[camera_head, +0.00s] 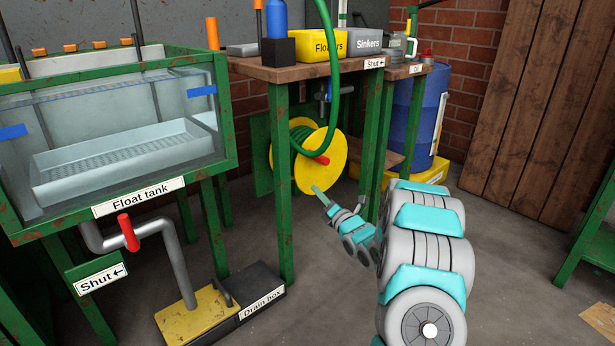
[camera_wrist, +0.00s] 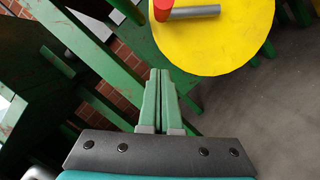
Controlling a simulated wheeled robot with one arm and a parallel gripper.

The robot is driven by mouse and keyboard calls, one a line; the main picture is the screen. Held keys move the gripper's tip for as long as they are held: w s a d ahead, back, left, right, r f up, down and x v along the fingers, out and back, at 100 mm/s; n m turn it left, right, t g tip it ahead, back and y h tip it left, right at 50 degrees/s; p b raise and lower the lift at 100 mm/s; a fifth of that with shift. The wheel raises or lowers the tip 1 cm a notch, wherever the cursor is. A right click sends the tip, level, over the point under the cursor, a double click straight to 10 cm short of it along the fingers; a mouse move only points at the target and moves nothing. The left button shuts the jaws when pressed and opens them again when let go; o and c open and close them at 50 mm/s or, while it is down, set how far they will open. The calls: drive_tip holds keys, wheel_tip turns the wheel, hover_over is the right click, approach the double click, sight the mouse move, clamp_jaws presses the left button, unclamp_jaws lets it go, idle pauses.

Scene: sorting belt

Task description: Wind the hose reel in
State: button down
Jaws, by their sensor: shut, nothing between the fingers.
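The hose reel stands under the wooden bench, with a yellow disc (camera_head: 330,172) facing me and green hose (camera_head: 297,150) wound behind it. The hose runs up from the reel past the bench's front edge. A red crank handle (camera_head: 322,159) sticks out from the disc. In the wrist view, the yellow disc (camera_wrist: 215,48) is at upper right, and the red handle (camera_wrist: 162,9) on its grey pin is at the top edge. My gripper (camera_head: 316,190) is shut and empty, near the disc's lower edge and below the handle. Its closed fingers (camera_wrist: 160,73) show in the wrist view.
Green bench legs (camera_head: 281,190) stand left and right of the reel. The float tank (camera_head: 120,140), a red-handled drain pipe (camera_head: 128,232) and the drain box (camera_head: 262,290) are at left. A blue barrel (camera_head: 420,110) stands at right. The floor before the reel is clear.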

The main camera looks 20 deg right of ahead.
sight(312, 158)
drive_tip(key=x, duration=1)
drive_tip(key=shift+s, duration=0.1)
drive_tip(key=shift+w+d+r, duration=0.25)
drive_tip(key=shift+d+r, duration=0.65)
drive_tip(key=shift+d, duration=0.1)
drive_tip(key=shift+w+d+r, duration=0.2)
drive_tip(key=shift+d+r, duration=0.2)
drive_tip(key=shift+d, duration=0.1)
drive_tip(key=shift+b, duration=0.7)
drive_tip(key=shift+d+r+b, duration=0.25)
drive_tip(key=shift+r+b, duration=0.05)
drive_tip(key=shift+b, duration=0.15)
drive_tip(key=shift+w+d+r+m, duration=0.1)
drive_tip(key=shift+r+m, duration=0.2)
drive_tip(key=shift+r, duration=0.1)
drive_tip(key=shift+w+d+r+m, duration=0.1)
drive_tip(key=shift+d+r+m, duration=0.05)
drive_tip(key=shift+r+m, duration=0.2)
drive_tip(key=shift+f, duration=0.1)
